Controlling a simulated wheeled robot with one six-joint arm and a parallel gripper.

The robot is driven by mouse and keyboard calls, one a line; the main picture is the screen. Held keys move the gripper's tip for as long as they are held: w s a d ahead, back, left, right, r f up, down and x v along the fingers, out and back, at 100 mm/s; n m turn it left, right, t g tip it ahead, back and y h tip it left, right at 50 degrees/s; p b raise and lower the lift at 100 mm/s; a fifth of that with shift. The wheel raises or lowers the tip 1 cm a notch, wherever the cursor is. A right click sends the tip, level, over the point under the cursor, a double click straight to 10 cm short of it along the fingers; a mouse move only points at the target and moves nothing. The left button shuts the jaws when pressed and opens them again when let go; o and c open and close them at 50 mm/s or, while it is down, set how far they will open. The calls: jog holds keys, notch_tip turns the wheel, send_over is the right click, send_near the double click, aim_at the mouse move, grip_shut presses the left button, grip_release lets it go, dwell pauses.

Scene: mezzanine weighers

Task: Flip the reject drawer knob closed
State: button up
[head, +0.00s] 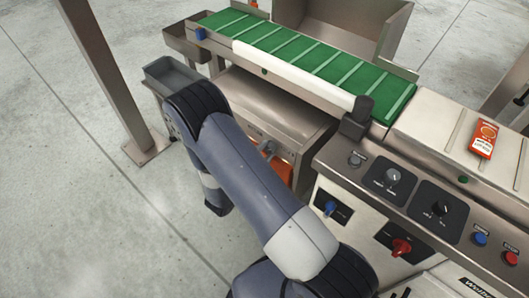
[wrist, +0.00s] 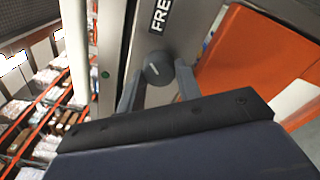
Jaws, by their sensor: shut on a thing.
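In the wrist view, a round dark grey knob (wrist: 153,69) with a pale mark on its face sits on a metal panel. A black label, partly cut off and reading "FRE", is just above it. My gripper (wrist: 158,80) has one finger on each side of the knob and is shut on it. An orange surface (wrist: 250,62) is right of the knob, and it also shows in the head view (head: 277,175), low on the metal cabinet. In the head view my arm hides most of the gripper, and I cannot make out the knob there.
A green cleated conveyor (head: 310,55) runs above the cabinet (head: 265,100). The control panel (head: 400,195) with knobs and buttons is at the right. A metal post (head: 105,70) stands at the left. A red packet (head: 484,138) lies on the right deck. The floor at left is clear.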

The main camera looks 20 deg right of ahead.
jog(key=c, duration=0.3)
jog(key=shift+c, duration=0.2)
jog(key=shift+n, duration=0.3)
jog(key=n, duration=0.7)
jog(key=shift+n+g, duration=0.3)
jog(key=shift+n, duration=0.1)
jog(key=n+p, duration=0.1)
jog(key=n, duration=0.3)
jog(key=shift+r, duration=0.1)
jog(key=n+p, duration=0.1)
jog(key=n, duration=0.3)
jog(key=shift+n+g, duration=0.3)
jog(key=shift+g, duration=0.1)
